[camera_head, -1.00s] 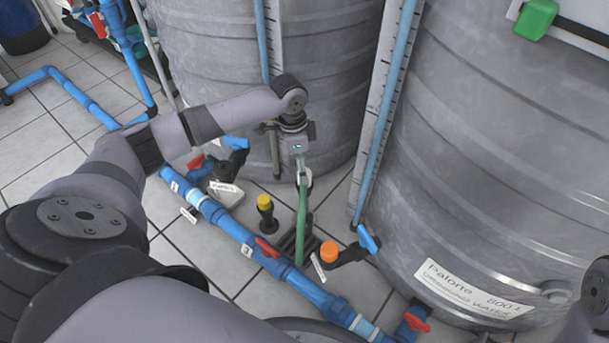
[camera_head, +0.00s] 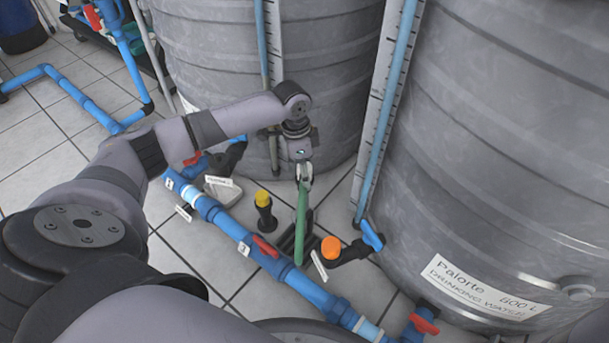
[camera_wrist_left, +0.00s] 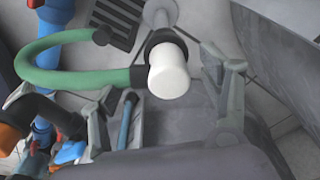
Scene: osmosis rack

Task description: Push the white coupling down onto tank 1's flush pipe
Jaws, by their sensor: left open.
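The white coupling (camera_wrist_left: 168,72) shows in the left wrist view as a short white cylinder with a black collar. The green hose (camera_wrist_left: 65,78) joins it from the left; it also shows in the head view (camera_head: 301,225). A pale pipe (camera_wrist_left: 160,12) shows just beyond the coupling; I cannot tell how far the coupling sits on it. My left gripper (camera_head: 304,178) points down beside the far tank. Its open fingers (camera_wrist_left: 163,98) lie on either side of the coupling in the wrist view; contact cannot be told. In the head view the coupling is hidden. My right gripper is out of view.
A large grey tank (camera_head: 500,140) stands right, another (camera_head: 340,70) behind the gripper. A blue pipe (camera_head: 225,222) with red valve handles crosses the floor. A yellow-topped fitting (camera_head: 264,205), an orange-capped fitting (camera_head: 331,248) and a dark floor grate (camera_wrist_left: 115,22) are close to the hose.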

